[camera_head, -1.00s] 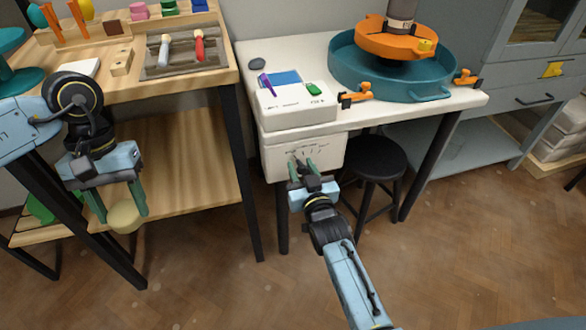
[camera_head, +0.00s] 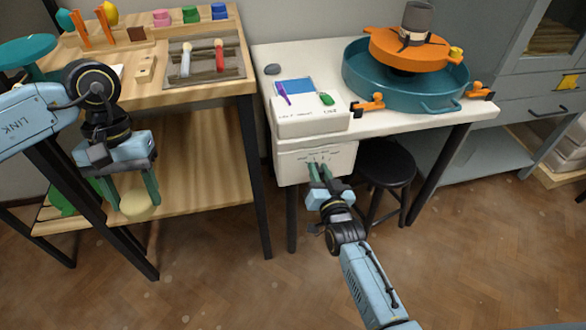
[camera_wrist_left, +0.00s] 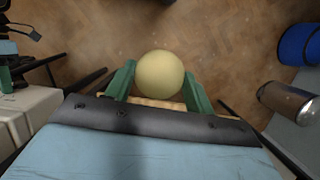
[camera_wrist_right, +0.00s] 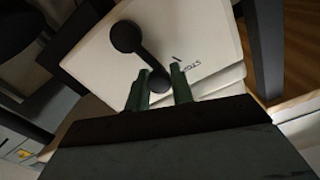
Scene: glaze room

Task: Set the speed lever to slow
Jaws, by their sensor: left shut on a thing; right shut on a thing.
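The speed lever (camera_wrist_right: 146,60) is a dark arm with a round hub and a round knob, on the white panel under the table. In the right wrist view its knob end lies between my right gripper's fingers (camera_wrist_right: 160,88), shut on it. The head view shows my right gripper (camera_head: 320,171) at the front of the white panel (camera_head: 290,168), largely hiding the lever. Small marks are printed around it, too small to read. My left gripper (camera_head: 125,192) is shut on a pale yellow round thing (camera_wrist_left: 160,73), also in the head view (camera_head: 137,204).
A white table (camera_head: 400,118) carries a teal basin (camera_head: 365,88) with an orange wheel. A black stool (camera_head: 388,160) stands right of the panel. A wooden workbench (camera_head: 130,98) with a lower shelf is at left. The floor in front is clear.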

